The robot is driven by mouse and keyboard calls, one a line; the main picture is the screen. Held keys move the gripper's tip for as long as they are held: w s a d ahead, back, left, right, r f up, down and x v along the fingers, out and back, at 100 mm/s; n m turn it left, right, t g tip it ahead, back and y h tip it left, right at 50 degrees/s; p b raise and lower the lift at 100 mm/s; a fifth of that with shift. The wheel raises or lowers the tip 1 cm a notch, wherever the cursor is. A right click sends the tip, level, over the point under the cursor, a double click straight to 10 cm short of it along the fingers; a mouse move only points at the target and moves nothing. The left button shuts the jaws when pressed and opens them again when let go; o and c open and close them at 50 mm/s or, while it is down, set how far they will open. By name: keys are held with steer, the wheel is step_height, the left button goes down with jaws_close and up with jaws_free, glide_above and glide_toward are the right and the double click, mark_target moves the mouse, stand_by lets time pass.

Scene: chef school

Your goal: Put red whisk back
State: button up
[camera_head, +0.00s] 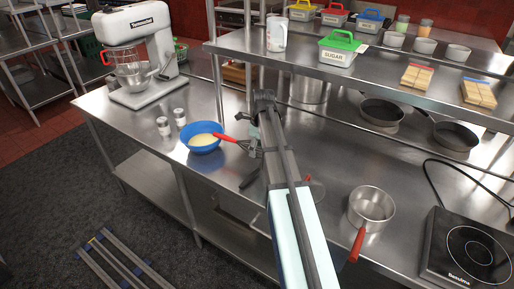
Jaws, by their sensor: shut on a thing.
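The red whisk has a red handle (226,137) that reaches left over the rim of a blue bowl (204,149). The bowl holds a pale yellow mixture and stands on the steel counter. The exact grip and part of the wires are hidden by my gripper and arm.
A stand mixer (142,58) and two small jars (172,121) stand left. A saucepan (371,208) and hob (468,247) are right. The upper shelf (380,76) holds a sugar tub (338,51). Pans (382,112) lie beneath it. My arm covers part of the counter.

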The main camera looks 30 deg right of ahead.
steer(key=shift+f, duration=0.3)
steer(key=o, duration=1.3)
steer(key=shift+r, duration=0.15)
steer(key=r+b, duration=0.1)
steer(key=r, duration=0.3)
steer(key=r+b, duration=0.1)
steer(key=r, duration=0.2)
steer(key=r+b, duration=0.1)
steer(key=r, duration=0.3)
steer(key=shift+s+d+r, duration=0.35)
steer(key=shift+s+d, duration=0.05)
